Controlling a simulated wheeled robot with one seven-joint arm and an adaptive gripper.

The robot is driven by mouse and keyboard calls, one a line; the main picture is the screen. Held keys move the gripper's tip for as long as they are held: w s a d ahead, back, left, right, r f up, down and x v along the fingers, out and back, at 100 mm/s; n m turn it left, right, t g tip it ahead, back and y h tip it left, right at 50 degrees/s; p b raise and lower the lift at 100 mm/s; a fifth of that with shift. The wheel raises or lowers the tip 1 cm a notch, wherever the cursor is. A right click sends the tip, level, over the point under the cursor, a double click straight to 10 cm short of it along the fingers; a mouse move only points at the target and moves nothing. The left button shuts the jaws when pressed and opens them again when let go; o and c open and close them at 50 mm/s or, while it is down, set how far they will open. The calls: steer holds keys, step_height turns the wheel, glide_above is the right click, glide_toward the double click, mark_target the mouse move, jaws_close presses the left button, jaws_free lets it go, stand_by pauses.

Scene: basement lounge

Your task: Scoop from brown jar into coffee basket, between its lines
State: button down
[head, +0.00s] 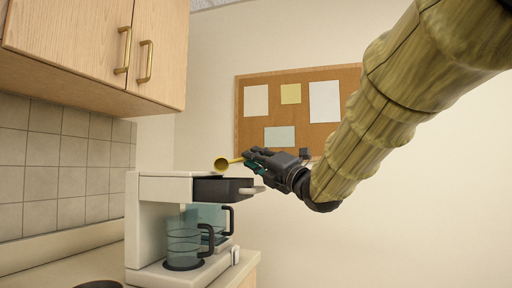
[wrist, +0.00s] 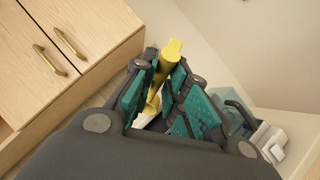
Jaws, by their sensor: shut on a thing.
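My gripper (head: 258,160) is shut on a yellow scoop (head: 222,164). In the head view the scoop's bowl points left, above the top of the white coffee maker (head: 160,188). The dark coffee basket (head: 222,188) juts out of the machine's right side, just below the scoop and gripper. In the wrist view the scoop (wrist: 167,65) sits between the teal finger pads. I cannot see into the bowl or the basket, and the basket's lines do not show. I cannot make out the brown jar in either view.
A glass carafe (head: 185,243) with a dark handle stands in the coffee maker. Wooden cabinets (head: 70,40) hang at upper left. A dark round thing (head: 98,285) shows at the counter's bottom edge. A cork board (head: 260,115) hangs on the wall behind my gripper.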

steer(key=shift+w+r+m+g+h+p, duration=0.15)
steer(key=shift+m+h+p, duration=0.45)
steer(key=shift+p, duration=1.45)
steer(key=shift+s+r+m+g+h+p, duration=0.1)
steer(key=shift+r+m+g+h+p, duration=0.35)
steer(key=shift+p, duration=1.55)
steer(key=shift+w+f+m+h+p, duration=0.1)
steer(key=shift+m+h+p, duration=0.6)
steer(key=shift+p, duration=1.35)
steer(key=m+g+h+p, duration=0.1)
steer(key=p, duration=0.6)
steer(key=m+g+h+p, duration=0.1)
steer(key=m+h+p, duration=0.1)
steer(key=p, duration=0.6)
steer(key=shift+w+a+r, duration=0.1)
steer(key=shift+w+r, duration=0.05)
steer(key=shift+r, duration=0.05)
steer(key=m+g+p, duration=0.1)
steer(key=p, duration=0.6)
steer(key=m+g+h+p, duration=0.1)
steer(key=g+p, duration=0.1)
steer(key=p, duration=0.6)
steer(key=m+g+h+p, duration=0.1)
steer(key=g+p, duration=0.1)
steer(key=p, duration=0.5)
steer(key=shift+w+a+r+p, duration=0.1)
steer(key=shift+w+r+p, duration=0.2)
steer(key=shift+p, duration=0.1)
